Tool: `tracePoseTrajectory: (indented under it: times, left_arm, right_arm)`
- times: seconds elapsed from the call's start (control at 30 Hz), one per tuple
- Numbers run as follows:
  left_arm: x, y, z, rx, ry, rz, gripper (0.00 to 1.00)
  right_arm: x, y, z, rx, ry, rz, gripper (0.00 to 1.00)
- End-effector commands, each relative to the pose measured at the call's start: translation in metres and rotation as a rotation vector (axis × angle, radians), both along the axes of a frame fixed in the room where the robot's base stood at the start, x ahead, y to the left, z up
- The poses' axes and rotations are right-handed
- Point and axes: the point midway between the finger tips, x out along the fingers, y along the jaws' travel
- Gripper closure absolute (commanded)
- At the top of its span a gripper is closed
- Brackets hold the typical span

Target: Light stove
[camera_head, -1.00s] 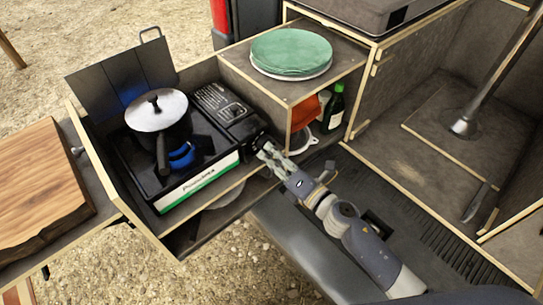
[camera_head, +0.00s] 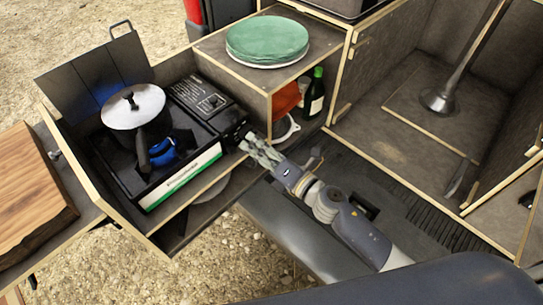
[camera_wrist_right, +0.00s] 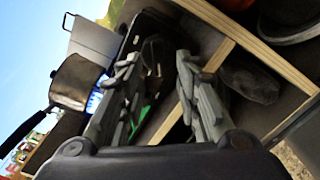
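The black camping stove (camera_head: 183,183) with a white and green front strip sits in the open wooden box. A pot with a light lid (camera_head: 133,107) stands on it, and a blue glow like a flame (camera_head: 162,151) shows beneath the pot. My right gripper (camera_head: 248,140) is at the stove's right front end, by the dark control knob. In the right wrist view, my right gripper's fingers (camera_wrist_right: 157,62) are apart, with the dark knob (camera_wrist_right: 153,52) between their tips; whether they touch it is unclear. My left gripper is not in view.
Green plates (camera_head: 267,39) are stacked on the wooden shelf right of the stove. A dark bottle (camera_head: 314,93) and an orange item (camera_head: 285,97) stand below it. A wooden board (camera_head: 30,195) lies at left. The wooden divider (camera_wrist_right: 210,72) lies close beside my right finger.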

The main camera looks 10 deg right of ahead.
Motion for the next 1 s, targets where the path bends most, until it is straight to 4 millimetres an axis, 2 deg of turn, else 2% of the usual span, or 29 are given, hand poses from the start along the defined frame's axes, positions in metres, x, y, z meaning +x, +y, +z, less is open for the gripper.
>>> tracePoseTrajectory:
  times: [0.53,0.73,1.0]
  left_arm:
    - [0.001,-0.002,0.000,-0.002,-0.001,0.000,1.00]
    - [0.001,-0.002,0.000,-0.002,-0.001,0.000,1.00]
    - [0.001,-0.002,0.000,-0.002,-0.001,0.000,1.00]
  right_arm:
    - [-0.077,-0.055,-0.001,-0.001,0.005,0.000,0.69]
    - [-0.090,-0.065,-0.001,-0.001,0.002,0.000,0.69]
    - [-0.092,-0.066,0.000,-0.001,0.000,0.001,0.69]
